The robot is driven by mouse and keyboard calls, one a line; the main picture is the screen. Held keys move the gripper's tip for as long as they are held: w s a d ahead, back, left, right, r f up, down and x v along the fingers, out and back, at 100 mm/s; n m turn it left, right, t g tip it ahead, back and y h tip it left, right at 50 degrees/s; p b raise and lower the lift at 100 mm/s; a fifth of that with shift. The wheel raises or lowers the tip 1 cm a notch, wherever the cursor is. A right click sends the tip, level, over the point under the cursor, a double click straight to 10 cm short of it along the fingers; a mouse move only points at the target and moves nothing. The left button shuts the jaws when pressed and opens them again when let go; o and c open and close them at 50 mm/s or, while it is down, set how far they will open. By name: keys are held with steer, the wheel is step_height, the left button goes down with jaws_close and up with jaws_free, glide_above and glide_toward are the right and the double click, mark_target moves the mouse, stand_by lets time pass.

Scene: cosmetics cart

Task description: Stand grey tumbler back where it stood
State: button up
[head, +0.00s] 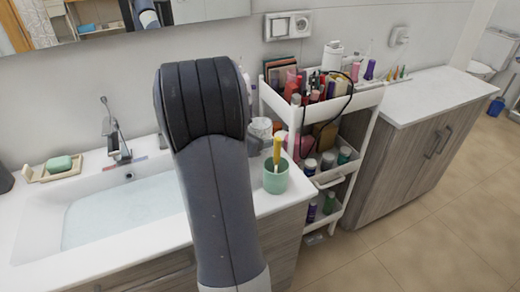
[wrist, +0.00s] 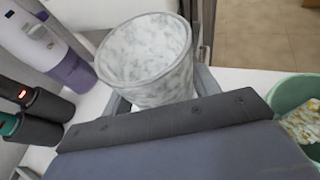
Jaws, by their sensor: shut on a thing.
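The grey tumbler (wrist: 146,72) is a marbled grey-and-white cup, open at the top and empty as far as I can see. My gripper (wrist: 160,98) is shut on it, with a grey finger on each side of its wall. In the head view the tumbler (head: 261,127) shows just right of my arm, behind the green cup. My arm hides most of my gripper there. The tumbler's base is hidden, so I cannot tell whether it touches the counter.
A green cup (head: 275,179) with a yellow-handled item stands near the counter's front right; it also shows in the wrist view (wrist: 289,92). A purple-and-white bottle (wrist: 52,48) and dark cylinders (wrist: 38,103) are left. The sink (head: 120,212) and loaded white cart (head: 362,101) flank my arm.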

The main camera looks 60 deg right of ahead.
steer(key=shift+f, duration=1.9)
steer(key=shift+f+b, duration=0.2)
steer(key=shift+b, duration=0.2)
steer(key=o, duration=1.1)
steer(key=shift+o, duration=0.2)
steer(key=shift+r, duration=0.2)
steer(key=shift+w+a+r+p, duration=0.1)
steer(key=shift+a+r+p, duration=0.05)
steer(key=shift+p, duration=0.15)
steer(key=v, duration=1.1)
steer(key=shift+a, duration=0.35)
